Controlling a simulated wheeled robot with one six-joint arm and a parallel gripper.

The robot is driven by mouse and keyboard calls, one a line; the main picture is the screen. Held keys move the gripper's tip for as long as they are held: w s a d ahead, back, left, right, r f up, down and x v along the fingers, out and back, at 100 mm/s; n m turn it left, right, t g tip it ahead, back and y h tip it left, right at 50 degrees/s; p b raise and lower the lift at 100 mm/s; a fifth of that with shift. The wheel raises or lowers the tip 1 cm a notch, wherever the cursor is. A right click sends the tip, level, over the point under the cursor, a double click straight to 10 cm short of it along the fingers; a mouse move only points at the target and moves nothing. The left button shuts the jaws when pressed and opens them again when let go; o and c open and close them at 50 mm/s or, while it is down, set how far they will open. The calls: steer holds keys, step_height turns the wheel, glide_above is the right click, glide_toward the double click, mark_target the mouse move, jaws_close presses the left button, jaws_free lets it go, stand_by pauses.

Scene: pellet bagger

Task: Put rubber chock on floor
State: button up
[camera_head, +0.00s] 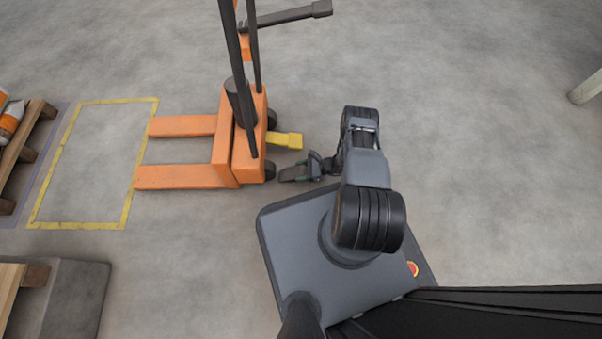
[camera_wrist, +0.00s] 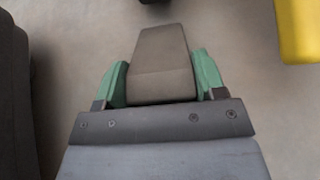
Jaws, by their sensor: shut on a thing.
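The rubber chock (camera_wrist: 161,62) is a dark grey-brown wedge. In the wrist view it sits between the two green fingertips of my gripper (camera_wrist: 163,82), which is shut on it from both sides. In the head view my gripper (camera_head: 300,172) is low beside the orange pallet truck (camera_head: 250,140), just right of its rear wheel. The chock is small and hard to make out there. The concrete floor (camera_wrist: 235,105) shows behind the chock; I cannot tell whether the chock touches it.
The truck's yellow pedal (camera_head: 287,140) is close to my gripper; a yellow part also fills the wrist view's upper right corner (camera_wrist: 300,30). Pallets (camera_head: 18,150) stand at the left.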

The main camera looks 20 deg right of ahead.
steer(key=shift+f, duration=0.2)
steer(key=shift+f, duration=0.15)
steer(key=o, duration=1.1)
